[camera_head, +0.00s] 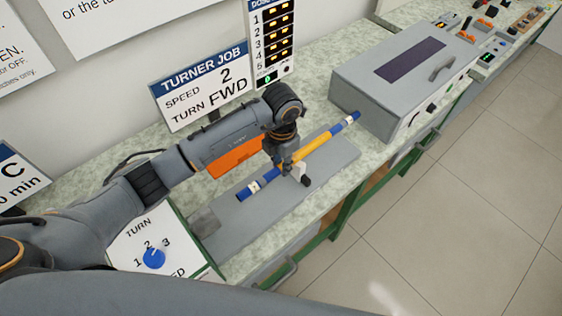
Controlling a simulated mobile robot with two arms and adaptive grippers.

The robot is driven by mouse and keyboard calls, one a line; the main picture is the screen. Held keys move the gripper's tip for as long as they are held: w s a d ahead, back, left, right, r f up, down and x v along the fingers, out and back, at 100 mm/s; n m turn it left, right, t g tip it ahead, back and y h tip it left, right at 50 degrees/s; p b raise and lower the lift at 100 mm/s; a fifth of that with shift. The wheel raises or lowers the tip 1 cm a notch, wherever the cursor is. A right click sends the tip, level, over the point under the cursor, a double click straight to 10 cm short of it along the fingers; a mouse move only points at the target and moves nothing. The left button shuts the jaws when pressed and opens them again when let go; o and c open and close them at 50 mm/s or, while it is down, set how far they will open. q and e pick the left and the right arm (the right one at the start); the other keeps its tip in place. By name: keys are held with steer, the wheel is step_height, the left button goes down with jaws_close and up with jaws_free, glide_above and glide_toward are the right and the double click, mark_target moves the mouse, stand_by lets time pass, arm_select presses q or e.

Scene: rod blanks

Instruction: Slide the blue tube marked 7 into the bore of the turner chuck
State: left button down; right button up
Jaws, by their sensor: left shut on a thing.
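My left gripper (286,168) reaches in from the left and is shut on the long tube (318,140), around its middle. The tube has blue ends, a yellow-orange middle and a white band near each end; I cannot read any number on it. It lies slantwise in the picture, with its far end close to the front of the grey box (375,85) and its near end over the grey base plate (262,208). A small white and black support (302,176) stands beside the gripper; I cannot tell if the tube touches it. I cannot make out the chuck bore. My right gripper is not in view.
The "TURNER JOB" sign (203,85) reads speed 2, turn FWD. A panel with a blue knob (154,257) stands at lower left, near a grey block (204,222). More equipment (490,45) is on the bench at far right. The tiled floor is clear.

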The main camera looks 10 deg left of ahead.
mark_target(246, 190)
arm_select(q)
steer(key=shift+s+a+r+p, duration=0.1)
steer(key=shift+s+a+p, duration=0.6)
steer(key=shift+s+a, duration=0.4)
steer(key=shift+s+a+p, duration=0.2)
steer(key=shift+s+a, duration=0.15)
steer(key=shift+s, duration=0.25)
steer(key=shift+s+a+p, duration=0.2)
steer(key=shift+s+a, duration=0.15)
steer(key=shift+s, duration=0.25)
steer(key=shift+b, duration=0.5)
steer(key=shift+s+a+p, duration=0.35)
steer(key=shift+s+a, duration=0.45)
steer(key=shift+s, duration=0.2)
stand_by(0.5)
steer(key=shift+s+a+p, duration=0.3)
steer(key=shift+s+a, duration=0.65)
steer(key=shift+s, duration=0.3)
steer(key=c, duration=1.1)
jaws_free()
